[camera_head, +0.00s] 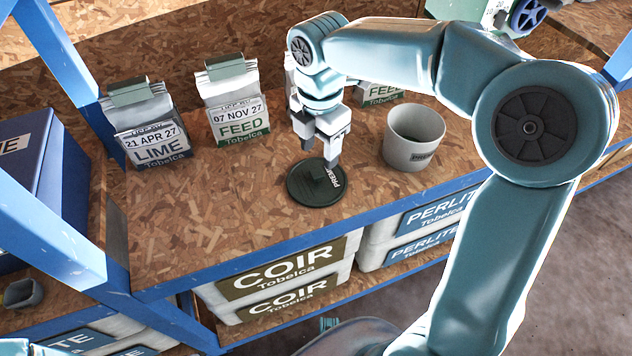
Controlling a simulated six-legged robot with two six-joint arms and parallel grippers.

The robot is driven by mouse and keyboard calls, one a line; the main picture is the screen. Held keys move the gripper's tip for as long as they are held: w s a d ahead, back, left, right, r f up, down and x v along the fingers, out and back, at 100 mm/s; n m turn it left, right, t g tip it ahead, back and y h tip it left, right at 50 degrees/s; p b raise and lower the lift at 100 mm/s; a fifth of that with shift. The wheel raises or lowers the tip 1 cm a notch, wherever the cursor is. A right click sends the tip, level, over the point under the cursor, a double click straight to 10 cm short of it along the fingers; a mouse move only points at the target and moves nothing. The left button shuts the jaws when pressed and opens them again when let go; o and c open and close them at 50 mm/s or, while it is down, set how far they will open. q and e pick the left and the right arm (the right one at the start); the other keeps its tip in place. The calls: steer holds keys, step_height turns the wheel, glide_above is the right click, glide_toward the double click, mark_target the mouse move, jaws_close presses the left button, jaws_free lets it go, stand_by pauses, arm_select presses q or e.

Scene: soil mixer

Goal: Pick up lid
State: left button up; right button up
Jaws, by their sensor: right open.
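A dark green round lid (304,193) with a raised handle in its middle and white lettering lies flat on the chipboard shelf. My right gripper (320,161) points down just above the lid, its fingers open around the area over the handle. Whether a finger touches the lid I cannot tell. A grey pot (414,137) with an open top stands upright to the right of the lid, a little apart from the gripper. My left gripper is not in view.
Bags of lime (155,140) and feed (236,112) stand behind and left of the lid. Another feed bag (380,93) is partly hidden behind my right arm. The blue shelf edge (270,245) runs in front, above coir bags (287,272). The shelf left of the lid is clear.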

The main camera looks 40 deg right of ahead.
mark_target(317, 173)
steer(key=shift+w+f, duration=0.1)
steer(key=shift+f, duration=0.75)
steer(key=f, duration=0.1)
steer(key=f+b, duration=0.2)
steer(key=f, duration=0.1)
steer(key=shift+a, duration=0.25)
steer(key=shift+f, duration=0.4)
steer(key=shift+r, duration=0.1)
jaws_close()
